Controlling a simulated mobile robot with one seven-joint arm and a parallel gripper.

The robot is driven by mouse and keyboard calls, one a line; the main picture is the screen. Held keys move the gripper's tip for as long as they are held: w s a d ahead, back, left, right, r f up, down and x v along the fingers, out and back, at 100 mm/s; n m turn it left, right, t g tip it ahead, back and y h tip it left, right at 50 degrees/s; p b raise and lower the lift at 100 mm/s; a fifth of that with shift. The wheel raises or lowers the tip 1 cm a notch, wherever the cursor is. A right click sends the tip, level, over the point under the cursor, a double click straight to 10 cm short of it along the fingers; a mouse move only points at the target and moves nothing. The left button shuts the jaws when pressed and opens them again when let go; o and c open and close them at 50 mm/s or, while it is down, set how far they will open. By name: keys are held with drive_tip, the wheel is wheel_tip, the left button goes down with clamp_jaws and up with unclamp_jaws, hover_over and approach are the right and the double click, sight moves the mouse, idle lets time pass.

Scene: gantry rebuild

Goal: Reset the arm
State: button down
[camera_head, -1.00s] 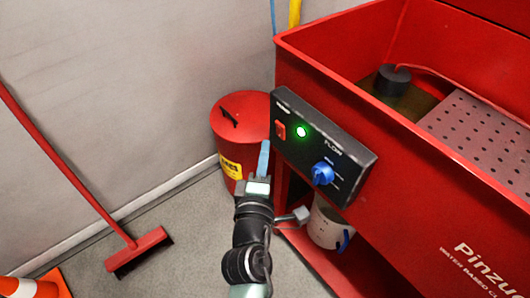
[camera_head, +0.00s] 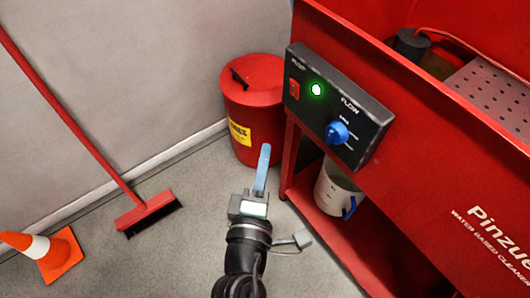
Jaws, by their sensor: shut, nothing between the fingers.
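My gripper (camera_head: 262,170) is at the lower middle of the head view. Its blue fingers are together with nothing between them, pointing away over the grey floor. My dark arm runs from it down to the bottom edge. The gripper is left of the red parts washer (camera_head: 440,215) and its black control box (camera_head: 337,108), and appears apart from both. The box has a lit green light (camera_head: 316,90), a red switch (camera_head: 293,88) and a blue knob (camera_head: 337,132).
A red bin (camera_head: 252,100) with a yellow label stands behind the gripper. A white bucket (camera_head: 335,188) sits on the washer's lower shelf. A red broom (camera_head: 146,211) leans at the left wall, with an orange cone (camera_head: 60,256) nearby. Floor between broom and arm is clear.

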idle(0.3)
drive_tip(key=w+d+r+m+t, duration=0.15)
drive_tip(key=r+m, duration=0.25)
drive_tip(key=r, duration=0.5)
drive_tip(key=w+r+m+t+h, duration=0.1)
drive_tip(key=w+r+m+t, duration=0.15)
drive_tip(key=r, duration=0.65)
drive_tip(key=w+d+r+m+t, duration=0.1)
drive_tip(key=r+m, duration=0.3)
drive_tip(key=r, duration=0.5)
drive_tip(key=s+a+r+m+t+y, duration=0.1)
drive_tip(key=s+r+m+t+y, duration=0.3)
drive_tip(key=r, duration=0.7)
drive_tip(key=s+a+r+m+t+h, duration=0.1)
drive_tip(key=s+r, duration=0.4)
drive_tip(key=r, duration=0.6)
wheel_tip(320, 180, up, 30)
drive_tip(key=p, duration=3)
drive_tip(key=shift+a+f+y, duration=0.2)
drive_tip(key=shift+y, duration=0.2)
drive_tip(key=shift+s, duration=0.1)
